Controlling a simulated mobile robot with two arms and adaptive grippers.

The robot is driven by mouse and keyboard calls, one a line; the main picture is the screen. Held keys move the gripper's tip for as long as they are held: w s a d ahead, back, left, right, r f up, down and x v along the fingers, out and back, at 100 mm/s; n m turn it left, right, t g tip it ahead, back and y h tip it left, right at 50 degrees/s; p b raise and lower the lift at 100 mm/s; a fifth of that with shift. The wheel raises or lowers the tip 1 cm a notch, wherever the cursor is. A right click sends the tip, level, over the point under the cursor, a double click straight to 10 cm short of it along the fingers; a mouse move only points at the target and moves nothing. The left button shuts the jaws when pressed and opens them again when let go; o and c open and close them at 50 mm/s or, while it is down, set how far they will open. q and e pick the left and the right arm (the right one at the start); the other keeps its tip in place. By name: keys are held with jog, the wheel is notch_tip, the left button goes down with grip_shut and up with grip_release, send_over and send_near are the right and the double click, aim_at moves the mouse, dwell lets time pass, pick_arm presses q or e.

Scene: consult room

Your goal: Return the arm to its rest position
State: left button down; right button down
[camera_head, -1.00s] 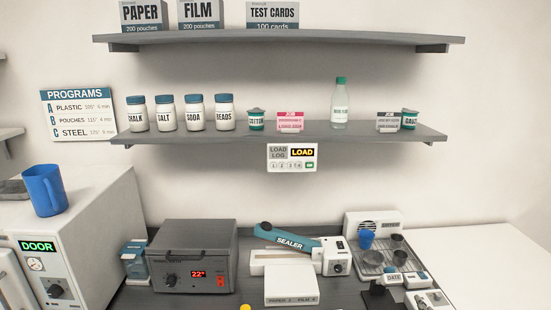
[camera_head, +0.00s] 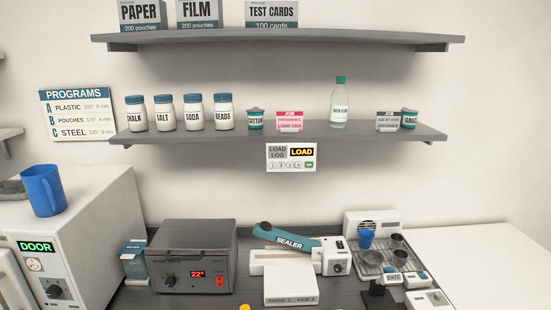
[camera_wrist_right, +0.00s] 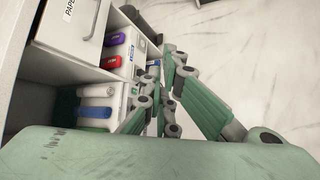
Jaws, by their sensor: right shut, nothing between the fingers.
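My right gripper (camera_wrist_right: 168,88) shows in the right wrist view with its green fingers and grey joints. It is shut and empty. It is beside an open shelf unit (camera_wrist_right: 60,68) that holds white boxes with red, purple and blue parts. The pale marble-patterned floor (camera_wrist_right: 275,70) lies beyond it on the right. Neither arm shows in the head view, and my left gripper is not in view.
The shelf unit is close to the left of my right gripper. In the head view a dark counter holds a grey heater box (camera_head: 193,256), a sealer (camera_head: 290,262) and a rack of cups (camera_head: 375,262). A blue mug (camera_head: 43,190) stands on a white machine (camera_head: 92,215). Wall shelves (camera_head: 270,138) hold jars.

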jog(key=s+d+f+m+g, duration=0.1)
jog(key=s+d+m, duration=0.1)
jog(key=s+m, duration=0.4)
jog(key=s+d+f+m+g, duration=0.15)
jog(key=s+m, duration=0.25)
jog(key=s, duration=0.5)
jog(key=s+a+f+m+y, duration=0.1)
jog(key=s+a+f+y, duration=0.1)
jog(key=a+f, duration=0.65)
jog(key=s+a+f+g+y, duration=0.15)
jog(key=a+f, duration=0.35)
jog(key=a, duration=0.6)
jog(key=s+a+f+m+y, duration=0.1)
jog(key=s+a+f, duration=0.1)
jog(key=a+f, duration=0.65)
jog(key=s+a+f+m+y, duration=0.1)
jog(key=a+f+y, duration=0.15)
jog(key=a, duration=1.35)
jog(key=s+a+f+y, duration=0.1)
jog(key=a+f+y, duration=0.15)
jog(key=a, duration=1.45)
notch_tip(320, 180, down, 10)
jog(key=d+b, duration=0.1)
jog(key=b, duration=0.9)
jog(key=shift+w+f+h+b, duration=0.15)
jog(key=shift+f+h+b, duration=0.1)
jog(key=shift+h+b, duration=0.15)
